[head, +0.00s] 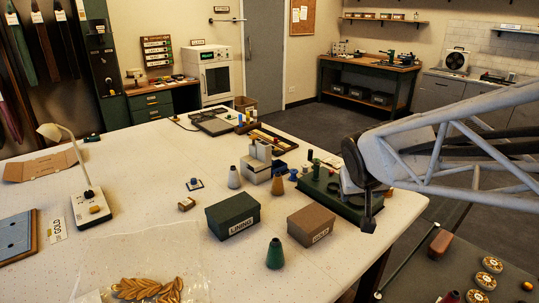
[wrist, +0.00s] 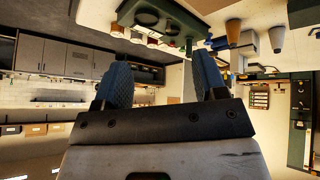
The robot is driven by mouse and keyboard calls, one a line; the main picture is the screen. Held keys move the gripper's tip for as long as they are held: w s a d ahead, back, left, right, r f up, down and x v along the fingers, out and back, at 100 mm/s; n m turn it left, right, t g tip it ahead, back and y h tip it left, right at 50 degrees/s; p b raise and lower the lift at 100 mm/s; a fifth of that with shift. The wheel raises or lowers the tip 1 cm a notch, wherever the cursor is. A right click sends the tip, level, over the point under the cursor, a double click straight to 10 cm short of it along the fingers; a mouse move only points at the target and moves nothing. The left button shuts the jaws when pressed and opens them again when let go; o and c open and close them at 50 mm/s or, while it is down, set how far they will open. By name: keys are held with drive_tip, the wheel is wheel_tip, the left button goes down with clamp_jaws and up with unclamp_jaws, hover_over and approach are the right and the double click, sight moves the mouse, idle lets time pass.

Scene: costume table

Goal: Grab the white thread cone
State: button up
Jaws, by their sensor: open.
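The white thread cone (head: 234,177), pale grey-white in this light, stands upright on the white table behind the green box. It also shows, upside down, near the top right of the wrist view (wrist: 277,39). A tan cone (head: 277,185) stands to its right and a dark green cone (head: 275,254) stands in front of the boxes. My gripper (head: 368,224) hangs near the table's right edge, well right of the white cone. In the wrist view its blue fingers (wrist: 160,72) are apart with nothing between them.
A green lidded box (head: 233,214) and a brown lidded box (head: 311,226) stand in front of the cones. A green tray (head: 350,207) with tools lies between the tan cone and my gripper. Grey blocks (head: 257,165) stand behind. The table's left-centre is mostly clear.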

drive_tip(key=w+a+n+t+y, duration=0.1)
drive_tip(key=w+a, duration=0.2)
drive_tip(key=w, duration=0.3)
drive_tip(key=w+a+n+t, duration=0.1)
drive_tip(key=w+a, duration=0.3)
drive_tip(key=w, duration=0.2)
drive_tip(key=n+y, duration=0.6)
drive_tip(key=y, duration=0.3)
approach(233, 167)
drive_tip(key=x, duration=0.4)
drive_tip(key=shift+w+a, duration=0.15)
drive_tip(key=shift+a, duration=0.05)
drive_tip(key=shift+w+a+f, duration=0.1)
drive_tip(key=shift+x, duration=1.15)
drive_tip(key=shift+w+f, duration=0.1)
